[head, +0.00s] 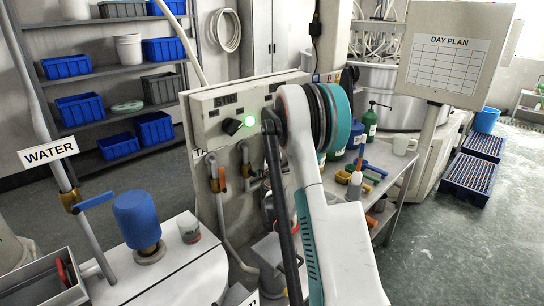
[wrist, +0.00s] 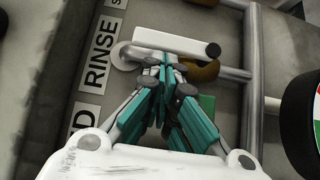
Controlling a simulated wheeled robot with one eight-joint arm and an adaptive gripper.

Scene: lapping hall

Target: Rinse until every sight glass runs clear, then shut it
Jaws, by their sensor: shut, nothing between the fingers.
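In the wrist view, my gripper (wrist: 165,66) has its teal fingers drawn together with nothing between them. Its tips are at or just below a white lever handle (wrist: 175,41) with a dark end; I cannot tell whether they touch. The lever is beside a RINSE label (wrist: 98,66). A brown valve part (wrist: 203,70) shows behind the fingers. In the head view, my arm hides the gripper and much of the control panel (head: 205,120). I cannot make out any sight glass.
A WATER sign (head: 48,153) and blue-handled valve (head: 95,200) stand at left, near a blue-capped fitting (head: 137,220) on a white tank. A bench (head: 405,165) with bottles is right of my arm. A round gauge (wrist: 308,115) edges the wrist view.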

